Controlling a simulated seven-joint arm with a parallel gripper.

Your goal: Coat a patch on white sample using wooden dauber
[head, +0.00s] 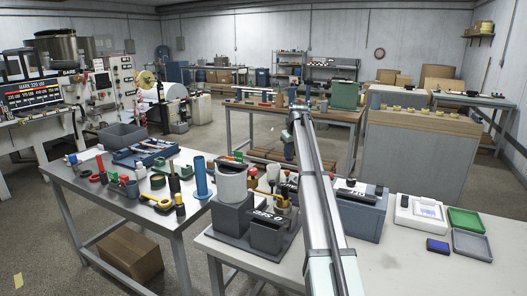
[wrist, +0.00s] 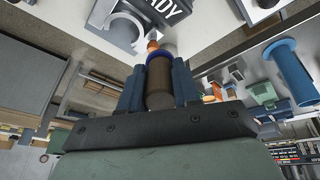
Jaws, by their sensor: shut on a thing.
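My gripper (wrist: 158,78) is shut on a brown cylindrical tool (wrist: 159,88) with a blue collar and an orange tip, which looks like the wooden dauber. Its tip points away from the wrist camera and touches nothing that I can make out. In the head view my arm runs up the middle of the picture, and the held tool cannot be made out clearly. A white tray with a pale sheet (head: 428,209), perhaps the white sample, lies on the right of the near table. My gripper is well apart from it.
A grey holder block (head: 233,219) with cups stands left of my arm. A dark grey box (head: 361,212) stands right of it. Green (head: 466,220) and grey (head: 471,245) trays and a blue pad (head: 437,246) lie at the right. A blue tube (head: 201,178) stands on the left table.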

